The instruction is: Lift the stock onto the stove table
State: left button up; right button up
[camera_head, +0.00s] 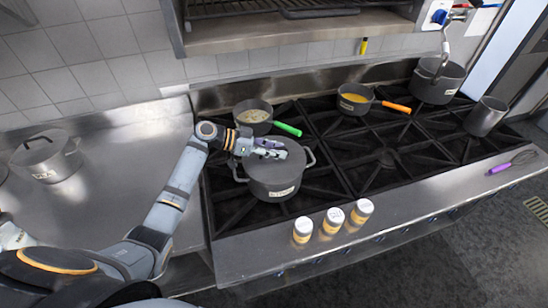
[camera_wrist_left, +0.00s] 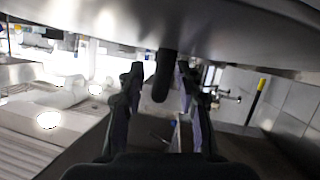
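A lidded grey pot (camera_head: 275,189) with two side handles and a label too small to read stands on the front left of the stove (camera_head: 385,160). My left gripper (camera_head: 284,149) is over its lid. In the left wrist view the left gripper (camera_wrist_left: 163,85) is open, with its fingers on either side of a dark handle (camera_wrist_left: 163,72) below a curved grey metal surface. Gaps show between handle and fingers. Another lidded, labelled grey pot (camera_head: 47,158) stands on the steel counter (camera_head: 120,150) at the left. I cannot tell which pot holds the stock. My right gripper is not in view.
A green-handled pan (camera_head: 253,116), an orange-handled pan (camera_head: 356,98), a tall pot (camera_head: 436,85) and a metal container (camera_head: 486,116) stand on the stove. A shelf (camera_head: 290,33) overhangs the back.

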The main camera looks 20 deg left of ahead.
pick_arm(q)
grip_shut()
